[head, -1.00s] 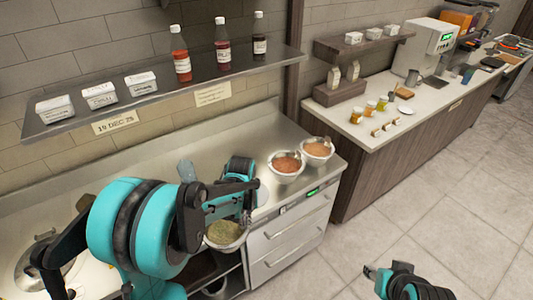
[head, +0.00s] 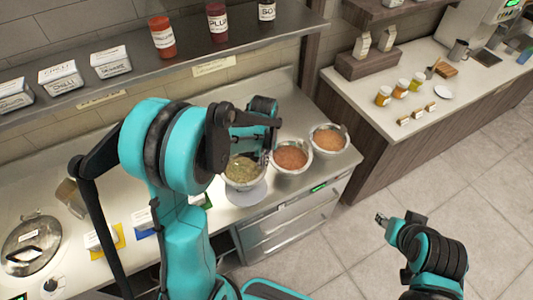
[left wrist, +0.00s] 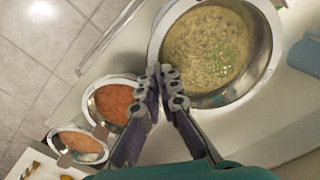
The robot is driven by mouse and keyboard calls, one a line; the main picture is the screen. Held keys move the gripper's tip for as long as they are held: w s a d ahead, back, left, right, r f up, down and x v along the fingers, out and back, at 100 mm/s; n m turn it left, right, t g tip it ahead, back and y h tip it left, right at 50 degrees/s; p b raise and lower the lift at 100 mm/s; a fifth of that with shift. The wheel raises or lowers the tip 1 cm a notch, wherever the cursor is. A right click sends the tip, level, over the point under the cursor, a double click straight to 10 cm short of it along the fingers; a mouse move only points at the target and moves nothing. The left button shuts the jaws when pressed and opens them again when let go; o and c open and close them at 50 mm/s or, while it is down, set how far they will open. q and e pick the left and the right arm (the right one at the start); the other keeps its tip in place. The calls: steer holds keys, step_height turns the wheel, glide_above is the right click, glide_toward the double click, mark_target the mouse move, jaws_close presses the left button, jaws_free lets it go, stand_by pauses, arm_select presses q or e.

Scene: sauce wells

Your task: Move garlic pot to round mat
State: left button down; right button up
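The garlic pot (head: 243,172) is a metal bowl of green-flecked yellowish sauce. I cannot tell whether the pot touches the mat. My left gripper (head: 262,150) is at the pot's rim, partly hidden by its own arm. In the left wrist view the pot (left wrist: 215,50) is large, and the fingers (left wrist: 165,82) are closed on its rim. My right gripper (head: 381,218) is over the floor, too small to read.
Two pots of reddish sauce (head: 290,157) and orange sauce (head: 328,139) stand close to the right. A shelf (head: 190,62) with bottles and labelled tubs runs above. A lidded pot (head: 30,243) is at far left. The counter's front edge is near the mat.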

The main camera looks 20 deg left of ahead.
mark_target(263, 170)
arm_select(q)
steer(key=shift+f, duration=0.2)
steer(key=shift+w+f+b, duration=0.15)
steer(key=shift+f+b, duration=0.55)
steer(key=shift+f, duration=0.25)
steer(key=shift+f+b, duration=0.55)
steer(key=shift+f, duration=0.1)
steer(key=shift+f+b, duration=0.8)
steer(key=shift+f, duration=0.1)
steer(key=shift+f+b, duration=0.3)
steer(key=shift+b, duration=0.05)
steer(key=c, duration=1)
jaws_free()
